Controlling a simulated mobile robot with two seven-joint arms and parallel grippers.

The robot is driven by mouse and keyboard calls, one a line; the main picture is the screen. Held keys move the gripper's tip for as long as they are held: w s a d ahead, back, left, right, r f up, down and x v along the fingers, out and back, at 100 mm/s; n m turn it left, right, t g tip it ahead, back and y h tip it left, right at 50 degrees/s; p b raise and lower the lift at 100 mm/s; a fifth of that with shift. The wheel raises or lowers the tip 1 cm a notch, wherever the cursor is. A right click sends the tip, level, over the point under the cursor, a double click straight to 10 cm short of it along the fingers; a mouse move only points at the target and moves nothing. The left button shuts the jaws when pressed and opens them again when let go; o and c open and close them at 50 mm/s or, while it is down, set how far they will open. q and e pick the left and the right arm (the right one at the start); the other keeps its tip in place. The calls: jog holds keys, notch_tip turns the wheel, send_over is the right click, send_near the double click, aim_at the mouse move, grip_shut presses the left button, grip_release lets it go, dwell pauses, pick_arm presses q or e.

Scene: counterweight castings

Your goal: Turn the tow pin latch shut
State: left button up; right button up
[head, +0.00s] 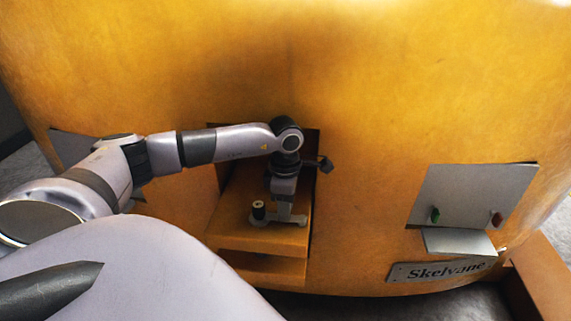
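My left gripper (281,219) reaches down into a square recess in the large yellow casting (370,90). Its two fingers look spread apart, with nothing clearly held between them. A small dark upright knob with a pale top (258,209) stands on the recess's ledge (235,215), close beside the left finger. A dark knobbed piece (326,165) sticks out at the recess's right edge, beside my wrist. I cannot tell which of these is the tow pin latch. My arm hides much of the recess's back. My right gripper is out of view.
A grey panel (470,190) with a green handle (435,215) and a reddish-brown handle (497,218) is at the right. A grey flap (458,241) and a "Skelvane" plate (440,270) are below. A brown block (540,280) stands at the lower right.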

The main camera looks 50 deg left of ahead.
pick_arm(q)
jog(key=shift+o, duration=0.6)
notch_tip(320, 180, up, 7)
jog(key=shift+r, duration=0.1)
dwell(0.5)
